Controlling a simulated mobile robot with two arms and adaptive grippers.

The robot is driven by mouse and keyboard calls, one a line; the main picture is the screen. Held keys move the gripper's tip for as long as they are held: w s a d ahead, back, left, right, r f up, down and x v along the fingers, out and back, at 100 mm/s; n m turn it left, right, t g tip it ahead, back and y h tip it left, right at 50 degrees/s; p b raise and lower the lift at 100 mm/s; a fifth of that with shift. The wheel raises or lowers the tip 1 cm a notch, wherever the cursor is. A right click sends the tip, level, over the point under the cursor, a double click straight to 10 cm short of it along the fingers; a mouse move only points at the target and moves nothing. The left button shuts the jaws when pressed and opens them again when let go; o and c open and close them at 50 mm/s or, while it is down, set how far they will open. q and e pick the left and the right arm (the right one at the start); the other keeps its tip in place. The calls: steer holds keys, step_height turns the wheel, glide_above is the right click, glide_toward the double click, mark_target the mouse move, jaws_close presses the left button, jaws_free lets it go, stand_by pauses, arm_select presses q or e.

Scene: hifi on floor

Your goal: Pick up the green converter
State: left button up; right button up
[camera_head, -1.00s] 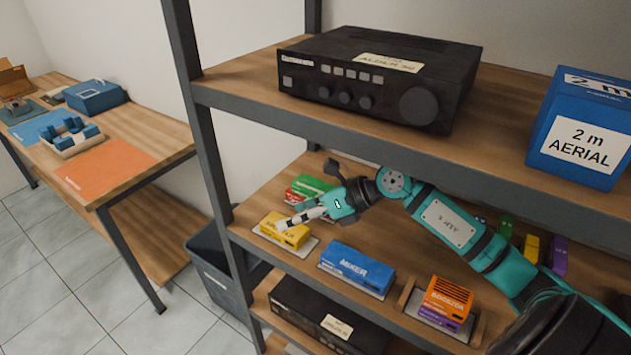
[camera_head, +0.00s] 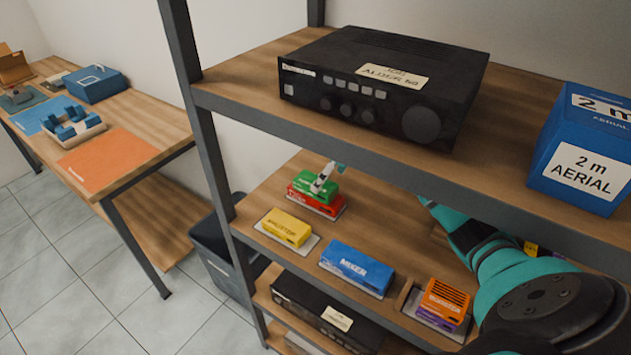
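The green converter (camera_head: 306,187) lies on top of a red block (camera_head: 318,206) at the back left of the middle shelf. My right gripper (camera_head: 322,177) is at the green converter, its pale fingertips over the top of it. The upper shelf hides most of the gripper and wrist, so I cannot tell whether it is open, or whether it touches the converter. My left gripper is not in view.
A yellow block (camera_head: 287,228), a blue block (camera_head: 357,267) and an orange block (camera_head: 446,299) on a purple one stand along the shelf front. The upper shelf edge (camera_head: 345,138) is close above my arm. A black hi-fi unit (camera_head: 385,85) and blue aerial box (camera_head: 585,150) stand above.

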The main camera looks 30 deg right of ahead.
steer(key=shift+w+a, duration=0.25)
steer(key=shift+w, duration=0.2)
steer(key=p+x, duration=0.1)
steer(key=x, duration=0.3)
steer(key=shift+w+a+p, duration=0.2)
steer(key=shift+w+p, duration=0.2)
steer(key=shift+w+f, duration=0.15)
steer(key=shift+f, duration=0.35)
steer(key=shift+f, duration=0.25)
steer(key=shift+c, duration=0.2)
steer(key=c, duration=1.4)
